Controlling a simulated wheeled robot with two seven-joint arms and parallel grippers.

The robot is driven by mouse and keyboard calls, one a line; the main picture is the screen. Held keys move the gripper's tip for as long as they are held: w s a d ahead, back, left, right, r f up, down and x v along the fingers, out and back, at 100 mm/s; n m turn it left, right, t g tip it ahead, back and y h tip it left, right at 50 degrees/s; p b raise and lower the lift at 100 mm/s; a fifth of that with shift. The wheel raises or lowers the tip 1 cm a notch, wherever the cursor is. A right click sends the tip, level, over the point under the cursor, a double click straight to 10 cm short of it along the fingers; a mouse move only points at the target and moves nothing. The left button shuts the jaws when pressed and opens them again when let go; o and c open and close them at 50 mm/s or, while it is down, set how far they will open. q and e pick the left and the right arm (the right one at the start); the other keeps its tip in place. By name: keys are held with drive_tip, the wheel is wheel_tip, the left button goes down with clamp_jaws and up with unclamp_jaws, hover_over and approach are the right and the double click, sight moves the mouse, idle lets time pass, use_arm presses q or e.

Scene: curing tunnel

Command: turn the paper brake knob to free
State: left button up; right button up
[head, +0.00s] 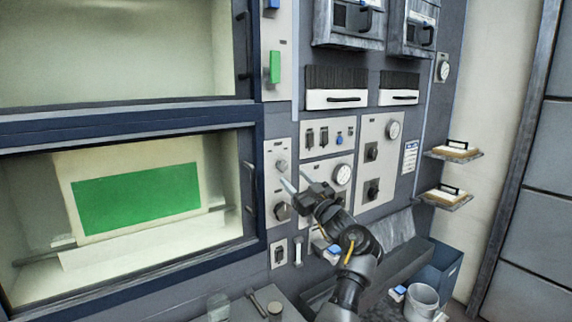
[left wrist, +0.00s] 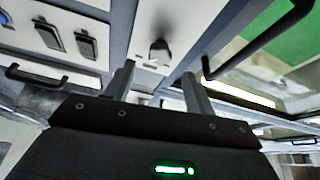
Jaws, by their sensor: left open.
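A narrow light panel right of the lower window carries two grey knobs in the head view, an upper knob (head: 281,165) and a lower knob (head: 281,211). Their labels are too small to read, so I cannot tell which is the paper brake knob. My left gripper (head: 295,183) is in front of this panel, open and empty. In the left wrist view, a dark knob (left wrist: 160,50) stands on a pale plate, beyond and roughly between the open fingers (left wrist: 158,70), apart from them. I cannot read its setting. My right gripper is not in view.
The lower window's handle (head: 250,187) is just left of the panel. Other switches (head: 323,137), a gauge (head: 342,174) and a right panel with knobs (head: 372,151) are close by. Below are a grey bucket (head: 422,300) and a blue bin (head: 440,268).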

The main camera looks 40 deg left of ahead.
sight(284, 167)
use_arm(q)
drive_tip(key=p+x, duration=0.2)
drive_tip(key=x, duration=0.3)
drive_tip(key=shift+w+a+r, duration=0.1)
drive_tip(key=shift+a+r, duration=0.05)
drive_tip(key=shift+a, duration=0.35)
